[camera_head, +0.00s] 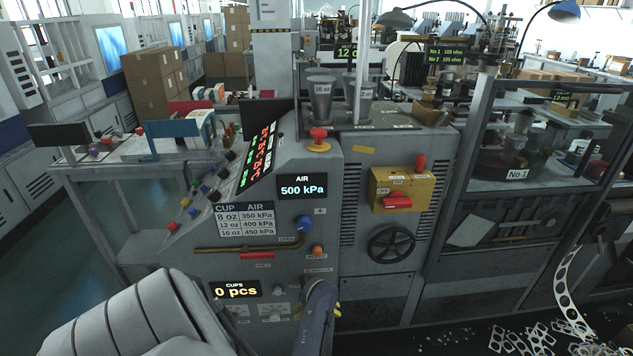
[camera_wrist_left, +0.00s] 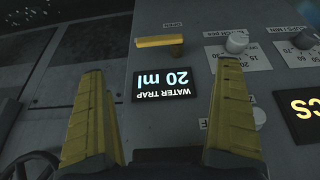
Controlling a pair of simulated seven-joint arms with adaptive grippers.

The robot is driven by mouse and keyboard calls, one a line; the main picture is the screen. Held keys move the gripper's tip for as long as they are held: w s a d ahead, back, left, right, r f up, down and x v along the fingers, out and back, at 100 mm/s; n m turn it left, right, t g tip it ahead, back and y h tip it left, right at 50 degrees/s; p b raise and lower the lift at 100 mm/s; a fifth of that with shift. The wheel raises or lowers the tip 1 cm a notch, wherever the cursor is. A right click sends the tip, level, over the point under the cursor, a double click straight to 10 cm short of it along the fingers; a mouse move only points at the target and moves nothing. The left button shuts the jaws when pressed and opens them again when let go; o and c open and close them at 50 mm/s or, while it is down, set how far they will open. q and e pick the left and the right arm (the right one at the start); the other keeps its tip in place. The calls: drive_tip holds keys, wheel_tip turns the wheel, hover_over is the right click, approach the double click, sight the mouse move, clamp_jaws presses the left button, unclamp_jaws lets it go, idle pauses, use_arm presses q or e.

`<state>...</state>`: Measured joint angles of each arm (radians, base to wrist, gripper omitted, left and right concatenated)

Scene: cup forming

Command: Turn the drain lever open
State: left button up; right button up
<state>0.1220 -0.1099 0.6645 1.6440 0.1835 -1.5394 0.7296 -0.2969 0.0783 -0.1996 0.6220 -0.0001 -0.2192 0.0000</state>
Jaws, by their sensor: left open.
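The drain lever is most likely the yellow bar (camera_wrist_left: 160,41) beside a small OPEN label in the left wrist view. It lies crosswise on the grey panel, near the WATER TRAP display (camera_wrist_left: 172,82) reading 20 ml. That view shows the panel upside down. My left gripper (camera_wrist_left: 160,70) is open and empty. Its two yellow fingers stand on either side of the display, apart from the lever, which lies beyond the fingertips. My right gripper is not in view.
Small knobs (camera_wrist_left: 237,41) sit beside the lever. In the head view, a brass handle (camera_head: 250,249), blue knob (camera_head: 304,223), orange knob (camera_head: 318,251) and dark handwheel (camera_head: 391,245) are on the panel above or beside my gripper. Scrap strips (camera_head: 515,338) lie at the lower right.

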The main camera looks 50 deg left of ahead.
use_arm(q)
drive_tip(key=x, duration=1.2)
drive_tip(key=shift+f, duration=0.35)
drive_tip(key=c, duration=1.6)
drive_tip(key=shift+c, duration=0.7)
